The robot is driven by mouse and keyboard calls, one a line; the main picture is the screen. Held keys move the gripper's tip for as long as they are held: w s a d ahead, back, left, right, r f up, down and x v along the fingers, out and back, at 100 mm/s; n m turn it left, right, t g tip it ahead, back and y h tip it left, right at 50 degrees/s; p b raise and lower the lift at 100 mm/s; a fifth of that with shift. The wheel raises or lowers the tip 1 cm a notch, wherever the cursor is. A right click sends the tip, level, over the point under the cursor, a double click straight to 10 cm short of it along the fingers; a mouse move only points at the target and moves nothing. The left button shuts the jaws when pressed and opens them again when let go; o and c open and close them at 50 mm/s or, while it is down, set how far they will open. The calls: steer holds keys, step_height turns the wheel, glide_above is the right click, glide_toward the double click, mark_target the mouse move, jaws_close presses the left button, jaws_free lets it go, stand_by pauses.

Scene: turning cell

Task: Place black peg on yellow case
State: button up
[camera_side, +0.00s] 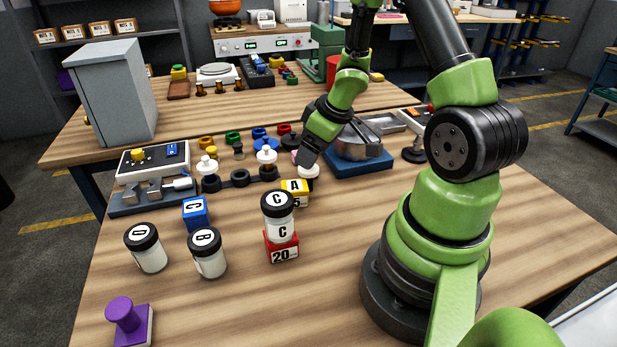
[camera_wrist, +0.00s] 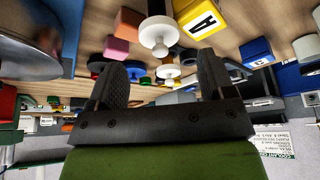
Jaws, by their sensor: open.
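A peg with a white flange and knob and a dark base (camera_wrist: 155,28) stands ahead of my gripper, between the fingers' lines in the wrist view. In the side view its white part (camera_side: 309,172) shows just below my gripper (camera_side: 308,160), which hides the rest.
More white-topped pegs (camera_side: 267,156) stand on dark bases to the left. A blue case (camera_side: 196,213) and a jar C (camera_side: 279,217) on a red case (camera_side: 282,250) stand in front. A blue-based machine (camera_side: 358,163) is at right.

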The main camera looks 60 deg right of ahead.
steer(key=shift+x, duration=2.1)
steer(key=c, duration=1.2)
steer(key=shift+o, duration=0.2)
steer(key=shift+r, duration=0.2)
steer(key=shift+r, duration=4.8)
steer(key=a+r+n+g+y, duration=0.1)
steer(key=a+r+n+y, duration=0.3)
steer(key=n, duration=0.5)
glide_above(295, 185)
steer(key=shift+h, duration=0.4)
steer(key=shift+f, duration=4.6)
